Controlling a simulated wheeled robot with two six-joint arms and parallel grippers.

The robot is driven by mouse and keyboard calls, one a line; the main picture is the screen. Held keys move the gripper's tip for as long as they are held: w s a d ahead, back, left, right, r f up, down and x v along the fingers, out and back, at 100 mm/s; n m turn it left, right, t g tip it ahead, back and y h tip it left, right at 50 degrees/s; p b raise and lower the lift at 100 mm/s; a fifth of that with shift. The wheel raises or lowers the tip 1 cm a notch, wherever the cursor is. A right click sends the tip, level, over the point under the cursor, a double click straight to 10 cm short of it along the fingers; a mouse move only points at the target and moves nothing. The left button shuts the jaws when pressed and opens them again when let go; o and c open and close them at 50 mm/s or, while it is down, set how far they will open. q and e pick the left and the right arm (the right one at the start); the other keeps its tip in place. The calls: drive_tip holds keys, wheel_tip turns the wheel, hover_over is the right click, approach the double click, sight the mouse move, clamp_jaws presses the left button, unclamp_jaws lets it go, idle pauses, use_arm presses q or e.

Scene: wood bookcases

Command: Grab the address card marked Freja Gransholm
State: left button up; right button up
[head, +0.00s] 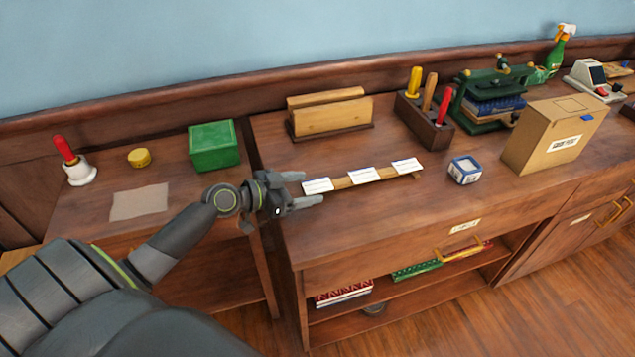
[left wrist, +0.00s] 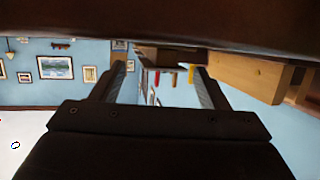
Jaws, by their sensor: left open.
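Three white address cards stand in a row on a narrow wooden strip (head: 343,181) on the bench: a left card (head: 317,185), a middle card (head: 361,175) and a right card (head: 407,165). Their writing is too small to read, so I cannot tell which is marked Freja Gransholm. My left gripper (head: 311,187) is open at the strip's left end, its fingertips on either side of the left card's near end; I cannot tell if they touch it. In the left wrist view, the open fingers (left wrist: 160,78) have thin, unclear shapes between them. My right gripper is not in view.
Behind the cards stands a wooden letter holder (head: 330,118). To the right are a tool block (head: 425,122), a white-and-blue cube (head: 464,170) and a cardboard box (head: 553,133). A green box (head: 213,146) is on the lower left table. Bench in front of the strip is clear.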

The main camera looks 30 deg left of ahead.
use_arm(q)
drive_tip(key=shift+x, duration=0.9)
